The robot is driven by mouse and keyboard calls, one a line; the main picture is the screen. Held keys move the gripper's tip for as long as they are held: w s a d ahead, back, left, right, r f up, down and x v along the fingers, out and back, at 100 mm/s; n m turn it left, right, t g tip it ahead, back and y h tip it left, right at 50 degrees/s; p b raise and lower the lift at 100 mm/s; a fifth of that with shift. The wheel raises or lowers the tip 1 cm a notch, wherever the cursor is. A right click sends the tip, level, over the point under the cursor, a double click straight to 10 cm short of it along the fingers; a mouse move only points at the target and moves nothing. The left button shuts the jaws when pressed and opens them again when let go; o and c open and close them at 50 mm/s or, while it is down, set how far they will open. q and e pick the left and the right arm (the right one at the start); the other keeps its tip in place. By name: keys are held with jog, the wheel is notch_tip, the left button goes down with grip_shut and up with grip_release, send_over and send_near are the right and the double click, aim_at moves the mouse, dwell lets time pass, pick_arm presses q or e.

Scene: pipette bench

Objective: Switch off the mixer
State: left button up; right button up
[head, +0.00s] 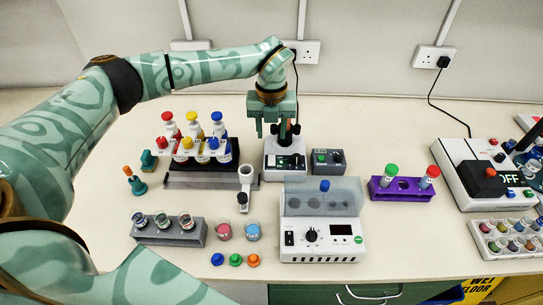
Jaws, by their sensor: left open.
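The white bench device with a dark front panel (285,170), which looks like the mixer, stands at the middle back of the bench. A black part rises from its top and is partly hidden by my gripper. My left gripper (273,131) is open, pointing down over this device, with nothing seen between its fingers. I cannot tell whether the fingers touch it. The panel's small switches are too small to read. My right gripper is not in view.
A dark grey control box (328,161) stands right beside the device. A purple tube rack (385,190) and a white machine with a red button (489,172) are on the right.

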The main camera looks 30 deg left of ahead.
aim_at(272, 164)
pick_arm(q)
jog(key=f, duration=0.5)
jog(key=f+b, duration=0.1)
jog(key=f, duration=0.5)
jog(key=shift+w+f, duration=0.2)
jog(key=shift+f, duration=0.1)
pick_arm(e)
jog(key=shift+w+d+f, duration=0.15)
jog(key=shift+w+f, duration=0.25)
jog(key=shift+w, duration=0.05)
